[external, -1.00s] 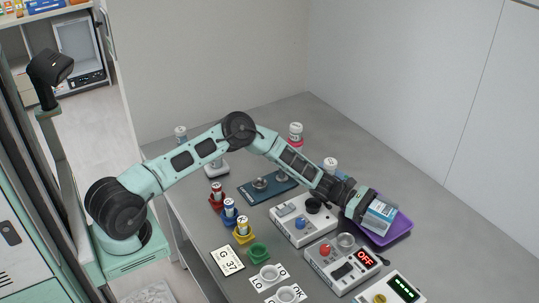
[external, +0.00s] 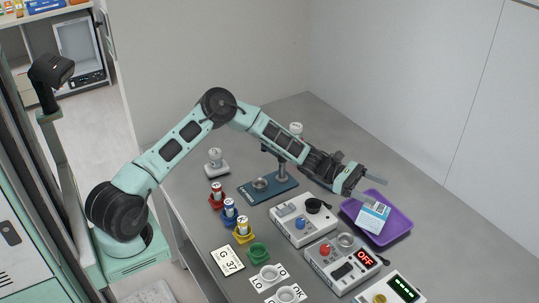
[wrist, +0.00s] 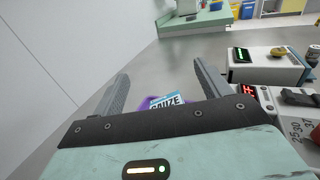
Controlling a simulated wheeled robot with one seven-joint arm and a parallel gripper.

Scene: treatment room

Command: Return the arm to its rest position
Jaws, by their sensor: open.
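My gripper (external: 366,186) is open and empty above the counter, near the purple tray. Its two fingers stand wide apart in the wrist view (wrist: 160,82). A white and blue gauze packet (external: 373,217) lies tilted in the purple tray (external: 399,229), below and apart from my fingers. The packet also shows between and beyond the fingers in the wrist view (wrist: 168,99), with its lower part hidden by my gripper. My arm reaches from its base at the left across the counter, bent upward at the elbow.
Below my forearm stand a blue stand (external: 283,187), a grey device with a blue knob (external: 312,231) and a device reading OFF (external: 340,268). Red, blue and yellow holders (external: 229,217) carry small vials. The counter's back right (external: 440,220) is clear.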

